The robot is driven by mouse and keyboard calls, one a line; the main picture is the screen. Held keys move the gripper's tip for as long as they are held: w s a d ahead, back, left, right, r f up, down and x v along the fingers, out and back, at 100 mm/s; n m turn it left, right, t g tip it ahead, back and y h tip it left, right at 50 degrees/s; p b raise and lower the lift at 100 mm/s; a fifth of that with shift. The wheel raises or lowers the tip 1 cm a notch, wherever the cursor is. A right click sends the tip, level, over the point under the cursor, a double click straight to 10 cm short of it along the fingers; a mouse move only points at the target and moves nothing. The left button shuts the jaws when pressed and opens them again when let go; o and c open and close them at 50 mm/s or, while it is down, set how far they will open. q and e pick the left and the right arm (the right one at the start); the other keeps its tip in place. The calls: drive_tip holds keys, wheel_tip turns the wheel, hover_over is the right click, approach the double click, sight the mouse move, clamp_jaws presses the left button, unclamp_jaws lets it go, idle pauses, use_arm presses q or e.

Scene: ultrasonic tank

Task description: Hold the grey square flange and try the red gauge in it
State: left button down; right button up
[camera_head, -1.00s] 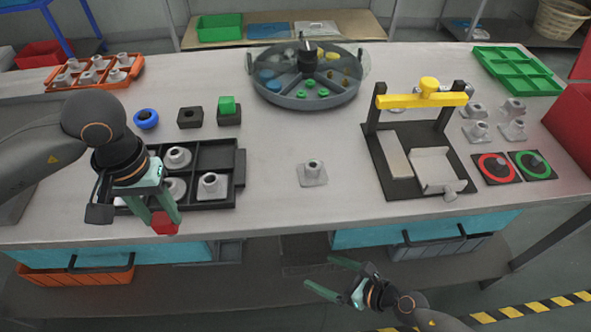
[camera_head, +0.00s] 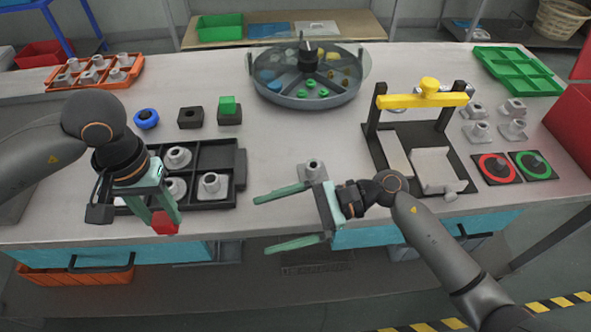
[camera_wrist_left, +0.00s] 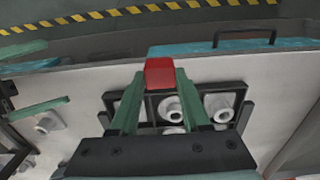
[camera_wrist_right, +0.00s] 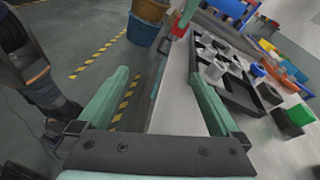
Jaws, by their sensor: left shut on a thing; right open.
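The red gauge (camera_head: 165,223) is a small red block between the fingertips of my left gripper (camera_head: 163,216), which is shut on it. It hangs at the front edge of the black tray; it also shows in the left wrist view (camera_wrist_left: 160,76). A lone grey square flange (camera_head: 313,168) with a round neck stands on the table centre, its lower part hidden by my right gripper. It also shows in the left wrist view (camera_wrist_left: 48,121). My right gripper (camera_head: 261,225) is open and empty at the table's front edge, its fingers pointing left, in front of the flange.
A black compartment tray (camera_head: 240,168) holds several grey flanges. Behind it are a blue ring (camera_head: 146,119) and dark blocks, one with a green cube (camera_head: 227,104). A round divided dish (camera_head: 306,100) stands at the back. A yellow-barred fixture (camera_head: 420,100) stands right.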

sight(319, 164)
drive_tip(key=w+d+r, duration=0.1)
drive_tip(key=w+d, duration=0.1)
drive_tip(key=d, duration=0.1)
drive_tip(key=w+d+m+t+h, duration=0.1)
drive_tip(key=w+d, duration=0.2)
drive_tip(key=w+d+r+t+h, duration=0.1)
drive_tip(key=w+d, duration=0.2)
drive_tip(key=d, duration=0.1)
drive_tip(key=shift+w+d+r, duration=0.1)
drive_tip(key=shift+w+r, duration=0.1)
drive_tip(key=shift+r, duration=0.15)
drive_tip(key=w+d+r+m, duration=0.1)
drive_tip(key=d, duration=0.2)
drive_tip(key=w+d+m, duration=0.1)
drive_tip(key=w+d, duration=0.1)
drive_tip(key=w+d+r+m+h, duration=0.1)
drive_tip(key=d, duration=0.2)
drive_tip(key=shift+w+d+r, duration=0.35)
drive_tip(key=shift+w, duration=0.05)
drive_tip(key=shift+s+a+f+m, duration=0.2)
drive_tip(key=shift+f+m, duration=0.1)
drive_tip(key=shift+f, duration=0.15)
drive_tip(key=shift+a+f+g, duration=0.3)
drive_tip(key=shift+a, duration=0.05)
drive_tip(key=shift+x, duration=4.7)
drive_tip(key=shift+c, duration=0.4)
drive_tip(key=shift+d, duration=0.1)
clamp_jaws()
